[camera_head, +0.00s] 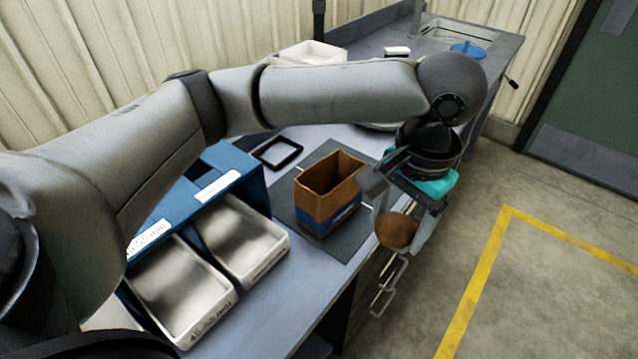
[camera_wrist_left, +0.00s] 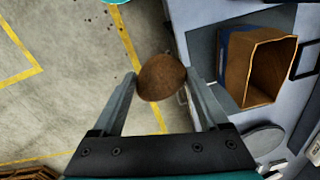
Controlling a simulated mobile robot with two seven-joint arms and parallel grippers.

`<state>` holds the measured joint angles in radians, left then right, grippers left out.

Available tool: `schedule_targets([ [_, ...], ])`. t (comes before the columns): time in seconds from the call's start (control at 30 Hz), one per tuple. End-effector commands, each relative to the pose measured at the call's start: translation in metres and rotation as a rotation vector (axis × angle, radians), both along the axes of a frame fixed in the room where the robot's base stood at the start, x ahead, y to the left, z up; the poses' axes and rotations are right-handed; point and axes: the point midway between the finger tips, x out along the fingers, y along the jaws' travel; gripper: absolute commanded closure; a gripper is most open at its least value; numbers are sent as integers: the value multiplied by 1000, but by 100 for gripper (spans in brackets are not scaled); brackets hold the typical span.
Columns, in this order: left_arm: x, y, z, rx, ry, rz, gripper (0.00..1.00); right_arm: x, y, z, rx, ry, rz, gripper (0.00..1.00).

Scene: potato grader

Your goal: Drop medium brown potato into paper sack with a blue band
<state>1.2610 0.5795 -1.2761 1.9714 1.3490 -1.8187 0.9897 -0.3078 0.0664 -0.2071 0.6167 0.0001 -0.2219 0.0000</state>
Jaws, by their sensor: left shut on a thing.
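My left gripper (camera_head: 398,222) is shut on a brown potato (camera_head: 397,231), which hangs off the front edge of the counter, over the drawer fronts and floor. In the left wrist view the potato (camera_wrist_left: 161,78) sits between the two fingertips. The brown paper sack with a blue band (camera_head: 327,195) stands upright and open on a dark mat, to the left of the gripper. The sack (camera_wrist_left: 257,70) also shows in the left wrist view, to the right of the potato and apart from it. Its inside bottom is hidden. My right gripper is not in view.
A blue grader frame (camera_head: 256,189) with two white trays (camera_head: 244,238) (camera_head: 181,289) stands left of the sack. A black frame (camera_head: 278,152) lies behind the sack. A white bin (camera_head: 314,54), a sink (camera_head: 462,33) and a blue item (camera_head: 467,50) are farther back.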

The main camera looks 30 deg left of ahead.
Motion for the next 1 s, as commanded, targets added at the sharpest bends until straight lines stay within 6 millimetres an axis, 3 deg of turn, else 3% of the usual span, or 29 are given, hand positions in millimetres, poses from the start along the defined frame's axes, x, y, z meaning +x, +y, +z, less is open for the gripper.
schedule_targets([
  [0.23,23,10,16,-1,2,-274,82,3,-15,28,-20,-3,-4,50],
  [1.0,80,67,37,-1,1,-1115,82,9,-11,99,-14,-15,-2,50],
])
